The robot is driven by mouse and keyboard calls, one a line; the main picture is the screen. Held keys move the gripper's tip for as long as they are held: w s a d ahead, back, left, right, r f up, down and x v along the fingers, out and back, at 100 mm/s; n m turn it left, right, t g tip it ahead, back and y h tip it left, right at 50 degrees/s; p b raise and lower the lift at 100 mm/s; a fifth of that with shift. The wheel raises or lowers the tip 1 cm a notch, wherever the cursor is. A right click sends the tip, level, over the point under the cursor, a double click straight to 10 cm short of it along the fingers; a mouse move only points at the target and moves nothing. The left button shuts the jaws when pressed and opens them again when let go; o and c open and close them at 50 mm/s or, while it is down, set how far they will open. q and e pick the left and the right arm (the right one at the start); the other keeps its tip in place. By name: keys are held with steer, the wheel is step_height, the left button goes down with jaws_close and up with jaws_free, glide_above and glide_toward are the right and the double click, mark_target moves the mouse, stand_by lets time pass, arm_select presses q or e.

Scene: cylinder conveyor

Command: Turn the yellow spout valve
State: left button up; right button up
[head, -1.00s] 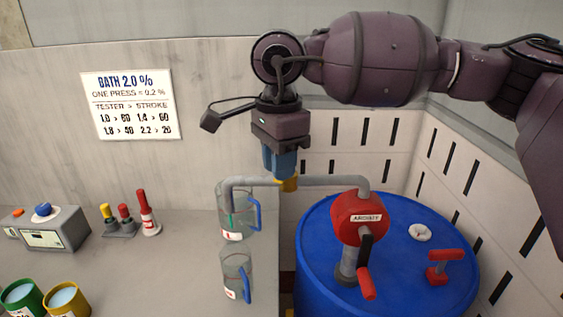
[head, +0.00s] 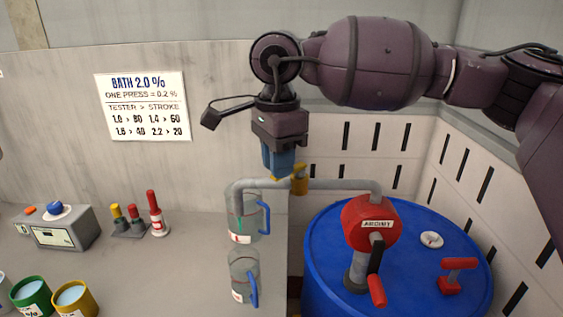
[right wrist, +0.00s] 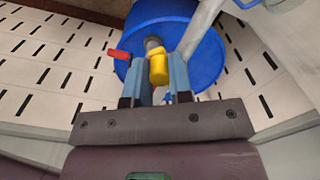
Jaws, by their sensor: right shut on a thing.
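The yellow spout valve (head: 299,181) sits on the grey spout pipe (head: 328,184), which runs left from the red pump head (head: 371,223) on the blue drum. My right gripper (head: 279,174) points down above the pipe, just left of the valve in the head view. In the right wrist view, the yellow valve (right wrist: 159,70) lies between the blue fingers of the right gripper (right wrist: 161,72), which is shut on it. The exact finger contact is hard to see in the head view. My left gripper is out of view.
Two clear jugs with blue handles, an upper one (head: 242,222) under the spout end and a lower one (head: 243,279), stand at the counter edge. The blue drum (head: 330,270) carries a red T-handle (head: 458,268). A tester box (head: 57,228) stands left.

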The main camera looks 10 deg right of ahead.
steer(key=shift+w, duration=0.15)
steer(key=shift+w+a, duration=0.25)
steer(key=shift+w, duration=0.4)
steer(key=shift+w+b, duration=0.35)
steer(key=shift+w, duration=0.3)
